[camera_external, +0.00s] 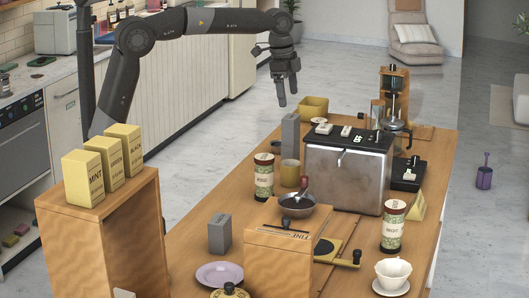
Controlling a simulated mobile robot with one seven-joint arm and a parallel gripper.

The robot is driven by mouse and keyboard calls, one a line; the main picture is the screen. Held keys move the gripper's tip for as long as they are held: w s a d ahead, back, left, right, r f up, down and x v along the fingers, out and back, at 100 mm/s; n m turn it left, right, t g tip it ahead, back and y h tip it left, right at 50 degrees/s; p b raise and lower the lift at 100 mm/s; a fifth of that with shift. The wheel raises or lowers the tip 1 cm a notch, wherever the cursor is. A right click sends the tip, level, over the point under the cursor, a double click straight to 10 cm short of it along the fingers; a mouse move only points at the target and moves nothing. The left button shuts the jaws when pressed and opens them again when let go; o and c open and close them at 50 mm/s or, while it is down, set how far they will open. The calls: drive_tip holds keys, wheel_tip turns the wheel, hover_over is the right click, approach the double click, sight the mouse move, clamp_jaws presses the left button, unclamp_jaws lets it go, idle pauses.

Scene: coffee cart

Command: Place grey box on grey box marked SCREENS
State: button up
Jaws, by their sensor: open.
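A grey box (220,234) stands upright on the wooden cart top, left of the wooden box at the front. A taller, narrow grey box (290,136) stands upright farther back, left of the metal machine and behind the yellow cup. I cannot read the word SCREENS on either box, so I cannot tell which is the marked one. My gripper (288,94) is open and empty. It points down and hangs above the far left part of the cart, seen over the taller grey box.
The metal machine (347,172) fills the cart's middle. Near the boxes are a labelled canister (264,177), a yellow cup (290,173), a dark bowl (297,206) and a purple plate (219,275). Yellow boxes (111,157) top a wooden cabinet at left. The cart's left strip is mostly clear.

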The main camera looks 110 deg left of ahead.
drive_tip(key=s+d+r+t, duration=0.1)
drive_tip(key=s+d+r, duration=0.1)
drive_tip(key=d, duration=1.2)
drive_tip(key=s+d+f+t, duration=0.1)
drive_tip(key=s+d+f, duration=0.2)
drive_tip(key=s+d, duration=0.2)
drive_tip(key=s+d+f+t, duration=0.1)
drive_tip(key=s+d+f, duration=0.2)
drive_tip(key=s+d, duration=0.3)
drive_tip(key=s+d+f+t+h, duration=0.1)
drive_tip(key=s+d+f, duration=0.3)
drive_tip(key=d, duration=0.7)
drive_tip(key=shift+s+d, duration=0.15)
drive_tip(key=shift+s, duration=0.55)
